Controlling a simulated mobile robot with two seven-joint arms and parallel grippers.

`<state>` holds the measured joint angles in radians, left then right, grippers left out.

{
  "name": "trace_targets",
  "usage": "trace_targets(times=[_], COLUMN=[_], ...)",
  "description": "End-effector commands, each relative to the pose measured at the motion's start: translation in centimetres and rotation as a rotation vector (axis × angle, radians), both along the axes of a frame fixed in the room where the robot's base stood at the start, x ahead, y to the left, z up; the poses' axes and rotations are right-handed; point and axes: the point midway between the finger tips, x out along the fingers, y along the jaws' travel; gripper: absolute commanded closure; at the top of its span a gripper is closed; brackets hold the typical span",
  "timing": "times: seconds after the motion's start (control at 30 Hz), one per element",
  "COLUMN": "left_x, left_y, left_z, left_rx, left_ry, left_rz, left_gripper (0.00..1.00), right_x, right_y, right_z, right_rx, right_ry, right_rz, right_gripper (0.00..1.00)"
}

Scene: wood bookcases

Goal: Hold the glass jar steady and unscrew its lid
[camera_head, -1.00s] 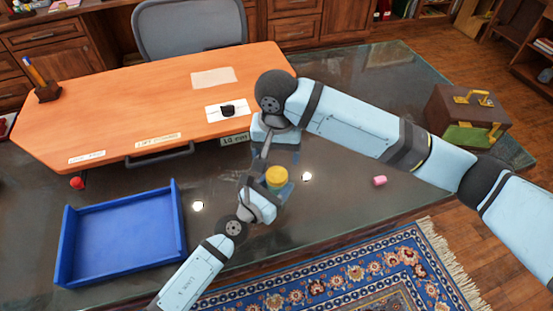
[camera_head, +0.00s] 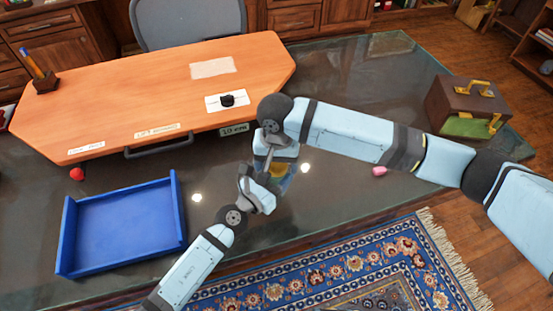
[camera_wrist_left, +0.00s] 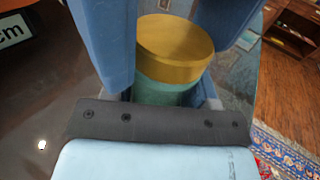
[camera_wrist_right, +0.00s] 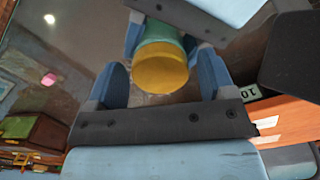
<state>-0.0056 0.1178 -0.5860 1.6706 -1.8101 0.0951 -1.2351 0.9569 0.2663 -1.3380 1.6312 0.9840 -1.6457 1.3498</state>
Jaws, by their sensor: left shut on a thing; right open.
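The glass jar (camera_wrist_left: 165,93) looks teal and stands upright between my left gripper's blue fingers. My left gripper (camera_head: 266,185) is shut on the jar's body. The jar's yellow lid (camera_wrist_left: 175,45) is on top of it; in the head view the lid (camera_head: 277,170) is mostly hidden by my grippers. My right gripper (camera_head: 279,160) is open over the jar. In the right wrist view the lid (camera_wrist_right: 160,68) lies between the right fingers, with a gap visible on each side.
A blue tray (camera_head: 68,235) lies on the dark glass desk at left. An orange board (camera_head: 150,95) with labels and a black knob (camera_head: 227,100) is behind the jar. A pink item (camera_head: 379,171) and brown case (camera_head: 468,105) are at right.

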Motion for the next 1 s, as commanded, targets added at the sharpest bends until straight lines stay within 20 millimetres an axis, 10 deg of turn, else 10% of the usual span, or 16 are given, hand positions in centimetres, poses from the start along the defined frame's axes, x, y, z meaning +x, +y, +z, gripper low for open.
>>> trace_targets(times=[0.27,0.47,1.0], left_x=[0.01,0.01,0.02], left_y=[0.01,0.02,0.02], left_z=[0.01,0.01,0.01], left_rx=[0.000,0.000,0.000], left_ry=[0.000,0.000,0.000], left_rz=[0.000,0.000,0.000], left_gripper=[1.00,1.00,1.00], right_x=[0.01,0.01,0.07], right_y=[-0.01,-0.01,-0.05], right_z=[0.03,0.04,0.17], right_rx=[0.000,0.000,-0.002], right_ry=[0.000,0.000,-0.001], right_rz=[0.000,0.113,1.299], right_gripper=[0.72,0.73,0.73])
